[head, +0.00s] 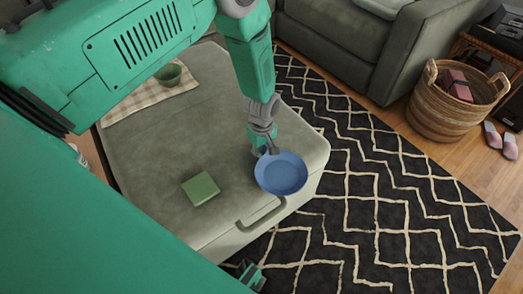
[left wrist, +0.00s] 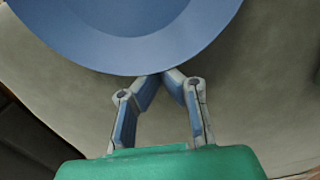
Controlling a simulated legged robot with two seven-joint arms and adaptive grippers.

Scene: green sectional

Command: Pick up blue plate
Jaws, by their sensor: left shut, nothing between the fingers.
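The blue plate (head: 281,174) is round and shallow and rests near the front right corner of the grey-green ottoman. In the left wrist view the blue plate (left wrist: 130,35) fills the top. My left gripper (head: 272,150) points down at the plate's far rim. In the left wrist view its fingers (left wrist: 163,73) come together right at the plate's edge, with their tips partly hidden by the rim. The gripper is shut with nothing between its fingers. I cannot tell whether it touches the plate.
A green box-like block (head: 201,189) lies on the ottoman (head: 160,150), left of the plate. A green bowl (head: 168,75) sits on a checked cloth (head: 145,99) at the back. A wicker basket (head: 445,115) stands beyond the patterned rug (head: 400,215). A sofa (head: 340,45) is behind.

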